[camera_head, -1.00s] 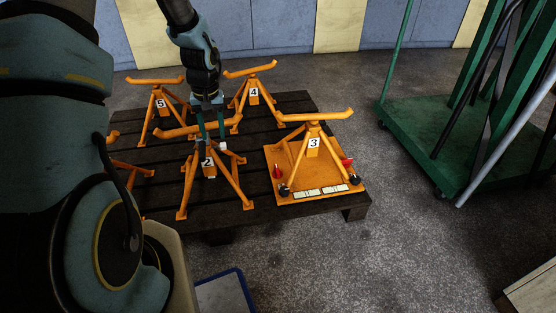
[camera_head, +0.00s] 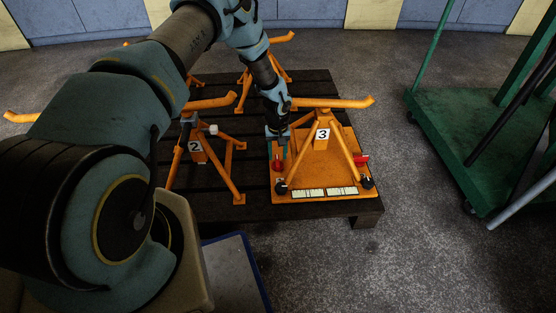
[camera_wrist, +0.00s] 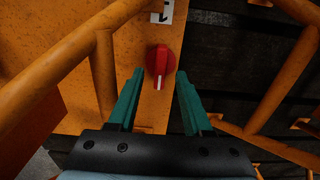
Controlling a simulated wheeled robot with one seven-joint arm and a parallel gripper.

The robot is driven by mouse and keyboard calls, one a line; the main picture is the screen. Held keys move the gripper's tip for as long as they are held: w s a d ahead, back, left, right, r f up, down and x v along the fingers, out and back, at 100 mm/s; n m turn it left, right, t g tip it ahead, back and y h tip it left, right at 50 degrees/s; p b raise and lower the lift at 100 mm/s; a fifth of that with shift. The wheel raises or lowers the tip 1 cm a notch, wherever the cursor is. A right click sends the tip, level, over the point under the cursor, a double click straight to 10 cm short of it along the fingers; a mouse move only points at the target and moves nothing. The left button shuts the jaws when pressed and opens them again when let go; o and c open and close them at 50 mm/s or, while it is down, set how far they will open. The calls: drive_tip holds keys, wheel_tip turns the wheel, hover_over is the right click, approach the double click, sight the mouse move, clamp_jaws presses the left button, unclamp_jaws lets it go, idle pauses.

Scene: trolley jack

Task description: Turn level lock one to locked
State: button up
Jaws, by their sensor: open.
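A red knob (camera_head: 277,165) with a white pointer line sits on the left side of the orange base plate (camera_head: 300,197) under stand 3. It also shows in the wrist view (camera_wrist: 160,60), its white line pointing toward my gripper in the picture. My gripper (camera_head: 278,148) is open and empty above the knob. In the wrist view my teal fingers (camera_wrist: 160,78) lie on either side of the knob's lower part, apart from it. A partly cut-off label (camera_wrist: 163,10) is beyond the knob. A second red knob (camera_head: 361,160) is on the plate's right side.
The orange stand marked 3 (camera_head: 322,137) rises from the plate, its legs close beside my gripper. Stand 2 (camera_head: 197,150) is to the left on the dark pallet (camera_head: 255,210). A green trolley (camera_head: 455,125) stands at right. Black knobs (camera_head: 367,182) are at the plate's front.

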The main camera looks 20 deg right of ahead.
sight(277, 160)
drive_tip(key=shift+f, duration=1.55)
drive_tip(key=shift+c, duration=0.2)
clamp_jaws()
